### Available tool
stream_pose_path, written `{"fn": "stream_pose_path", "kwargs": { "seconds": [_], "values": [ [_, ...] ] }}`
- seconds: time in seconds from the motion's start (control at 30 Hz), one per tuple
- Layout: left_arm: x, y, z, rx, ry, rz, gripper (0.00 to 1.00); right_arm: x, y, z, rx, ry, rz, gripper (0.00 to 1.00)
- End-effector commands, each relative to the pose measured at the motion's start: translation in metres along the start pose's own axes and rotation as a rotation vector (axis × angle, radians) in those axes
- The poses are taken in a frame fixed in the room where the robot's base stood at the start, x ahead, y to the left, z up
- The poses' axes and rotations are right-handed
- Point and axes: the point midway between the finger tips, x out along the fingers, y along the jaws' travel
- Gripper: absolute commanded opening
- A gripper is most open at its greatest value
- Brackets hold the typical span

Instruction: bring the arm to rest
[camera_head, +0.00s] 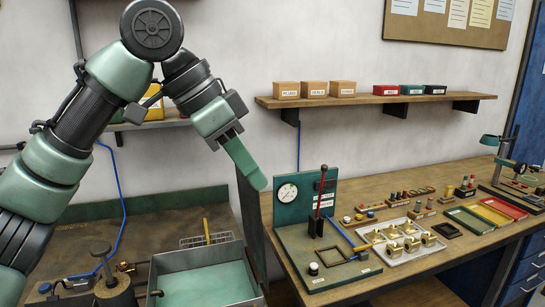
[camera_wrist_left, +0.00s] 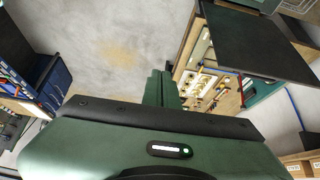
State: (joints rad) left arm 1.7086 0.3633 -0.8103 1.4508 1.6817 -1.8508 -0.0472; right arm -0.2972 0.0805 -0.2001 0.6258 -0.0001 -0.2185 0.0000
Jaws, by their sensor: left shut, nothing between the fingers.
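My left arm comes in from the left in the head view, bent high over the sink side. Its left gripper (camera_head: 256,178) hangs in the air with its green fingers together and nothing between them. In the left wrist view the closed fingers of the gripper (camera_wrist_left: 161,75) point out over the floor, with nothing held. My right gripper is not in view.
The wooden bench (camera_head: 400,206) holds a white tray (camera_head: 405,258) of brass parts and coloured trays (camera_head: 470,219). A basin (camera_head: 205,280) stands at lower left. A wall shelf (camera_head: 375,100) carries labelled boxes. Grey floor (camera_wrist_left: 110,50) is clear in the wrist view.

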Motion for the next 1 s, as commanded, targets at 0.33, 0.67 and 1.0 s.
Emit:
{"fn": "stream_pose_path", "kwargs": {
  "seconds": [0.33, 0.67, 1.0],
  "values": [
    [0.076, -0.013, 0.027, -0.038, 0.004, 0.015, 0.00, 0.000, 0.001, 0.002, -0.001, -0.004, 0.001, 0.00],
    [0.202, -0.010, 0.088, -0.155, 0.053, 0.014, 0.00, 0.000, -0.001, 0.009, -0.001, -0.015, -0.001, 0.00],
    [0.310, 0.027, 0.193, -0.417, 0.104, -0.065, 0.00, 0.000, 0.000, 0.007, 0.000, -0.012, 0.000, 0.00]
  ]
}}
